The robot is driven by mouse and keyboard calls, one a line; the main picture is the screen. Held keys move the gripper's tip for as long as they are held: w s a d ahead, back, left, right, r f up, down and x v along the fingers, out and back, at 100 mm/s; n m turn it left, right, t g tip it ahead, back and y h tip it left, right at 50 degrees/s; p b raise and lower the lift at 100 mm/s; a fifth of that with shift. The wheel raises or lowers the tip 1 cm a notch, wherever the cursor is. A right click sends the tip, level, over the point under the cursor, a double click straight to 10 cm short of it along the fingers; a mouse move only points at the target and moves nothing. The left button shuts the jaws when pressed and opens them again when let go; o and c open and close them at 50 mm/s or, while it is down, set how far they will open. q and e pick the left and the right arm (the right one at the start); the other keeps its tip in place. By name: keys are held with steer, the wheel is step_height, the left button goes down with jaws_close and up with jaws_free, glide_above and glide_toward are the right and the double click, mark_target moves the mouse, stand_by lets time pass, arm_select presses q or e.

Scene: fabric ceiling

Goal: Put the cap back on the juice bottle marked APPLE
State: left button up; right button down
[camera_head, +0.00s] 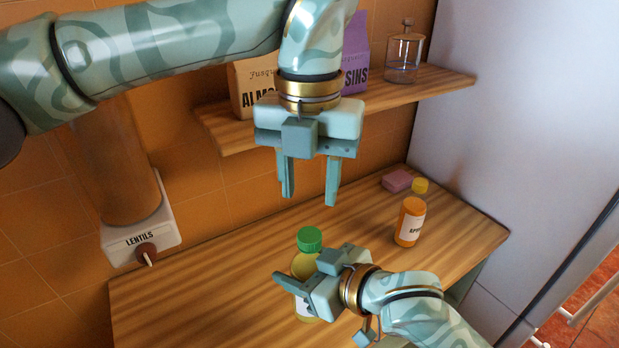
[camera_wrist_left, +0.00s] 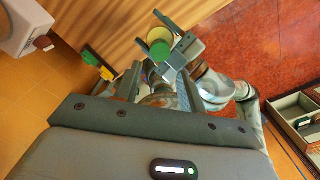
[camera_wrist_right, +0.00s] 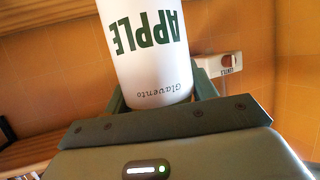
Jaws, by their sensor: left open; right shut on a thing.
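The juice bottle (camera_head: 302,268) has a pale yellow body and a white label. The label reads APPLE in the right wrist view (camera_wrist_right: 148,45). A green cap (camera_head: 309,238) shows at its top; I cannot tell if it is fully seated. It also shows in the left wrist view (camera_wrist_left: 160,50). My right gripper (camera_head: 306,282) is shut around the bottle and holds it about upright. I cannot tell if its base touches the counter. My left gripper (camera_head: 310,200) is open and empty, pointing down, a little above the green cap and apart from it.
A LENTILS dispenser (camera_head: 140,238) is on the left wall. A shelf (camera_head: 440,82) with packs and a glass bottle (camera_head: 403,58) lies behind.

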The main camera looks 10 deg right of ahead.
mark_target(310, 234)
arm_select(q)
steer(key=shift+n, duration=0.3)
steer(key=shift+f, duration=4.05)
steer(key=c, duration=0.8)
steer(key=o, duration=1.2)
steer(key=shift+c, duration=0.2)
step_height(310, 234, up, 12)
